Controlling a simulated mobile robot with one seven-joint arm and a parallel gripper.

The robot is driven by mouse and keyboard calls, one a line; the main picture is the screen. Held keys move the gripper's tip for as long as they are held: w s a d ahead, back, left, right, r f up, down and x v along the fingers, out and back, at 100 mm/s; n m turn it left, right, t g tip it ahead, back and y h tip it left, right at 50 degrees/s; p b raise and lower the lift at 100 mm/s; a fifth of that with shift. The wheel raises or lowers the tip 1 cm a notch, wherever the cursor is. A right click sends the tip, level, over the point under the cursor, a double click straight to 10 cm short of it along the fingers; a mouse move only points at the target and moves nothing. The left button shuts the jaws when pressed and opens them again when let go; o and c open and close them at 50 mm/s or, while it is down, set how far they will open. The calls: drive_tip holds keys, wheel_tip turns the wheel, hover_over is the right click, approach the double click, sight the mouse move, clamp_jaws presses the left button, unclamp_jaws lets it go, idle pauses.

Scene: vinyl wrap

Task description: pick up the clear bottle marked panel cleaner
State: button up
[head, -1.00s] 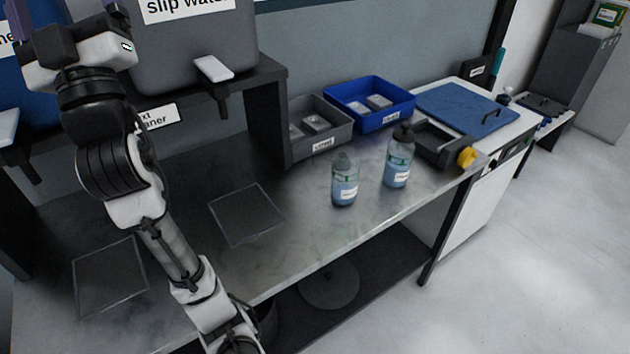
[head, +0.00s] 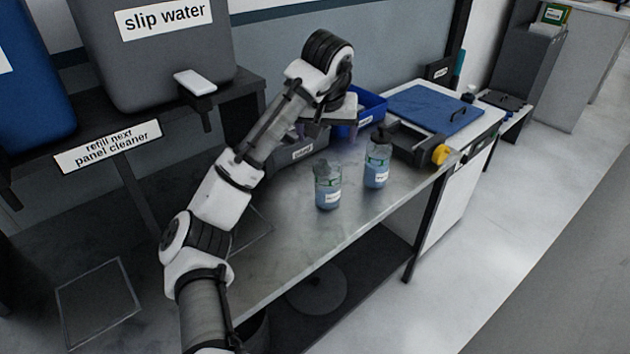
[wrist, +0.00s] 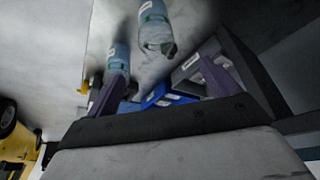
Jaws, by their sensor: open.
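Two clear bottles with bluish liquid and white labels stand upright on the metal bench. The label print is too small to read, so I cannot tell which is marked panel cleaner. Both also show in the wrist view, one bottle (wrist: 155,27) at top centre and another bottle (wrist: 118,58) to its left. My gripper (wrist: 162,72) is open and empty, its purple fingers apart from both bottles. In the head view my wrist hangs above and behind the bottles, hiding most of the fingers.
A grey bin (head: 290,158) and a blue bin (head: 371,106) stand behind the bottles. A dark tray device with a yellow knob (head: 440,154) is to the right, near a blue board (head: 432,108). A shelf sign (head: 108,146) reads "refill next panel cleaner". The front bench surface is clear.

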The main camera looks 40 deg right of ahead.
sight(329, 158)
drive_tip(key=p+x, duration=0.1)
drive_tip(key=x, duration=0.6)
drive_tip(key=shift+d+f, duration=0.15)
drive_tip(key=shift+f, duration=0.05)
drive_tip(key=shift+p+x, duration=1.15)
drive_tip(key=shift+x, duration=1.45)
drive_tip(key=shift+s+d, duration=0.1)
drive_tip(key=shift+d, duration=0.05)
drive_tip(key=c, duration=1.4)
drive_tip(key=shift+r, duration=0.1)
